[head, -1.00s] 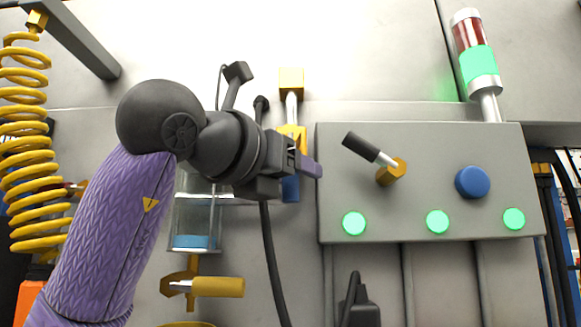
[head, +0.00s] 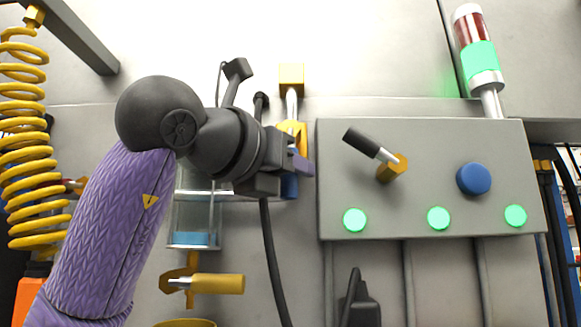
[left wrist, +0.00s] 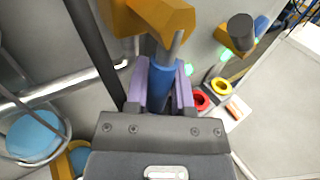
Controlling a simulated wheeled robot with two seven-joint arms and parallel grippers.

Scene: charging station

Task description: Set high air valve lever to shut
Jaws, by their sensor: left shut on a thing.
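The high air valve has a yellow body (head: 293,132) on the wall pipe, left of the grey panel. Its lever has a metal stem and a blue handle (left wrist: 161,82), which points down from the valve in the head view. My left gripper (head: 299,163) is shut on the blue handle, with one purple finger on each side of it in the left wrist view (left wrist: 160,88). In the head view the gripper hides most of the handle; a bit of blue (head: 289,187) shows below it. My right gripper is not in view.
The grey panel (head: 335,190) just right carries a black-gripped lever (head: 362,142), a blue knob (head: 473,178) and green lamps. A second valve with a yellow handle (head: 217,284) sits below left. A black cable (head: 268,250) hangs below my gripper; a yellow coiled hose (head: 25,160) hangs far left.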

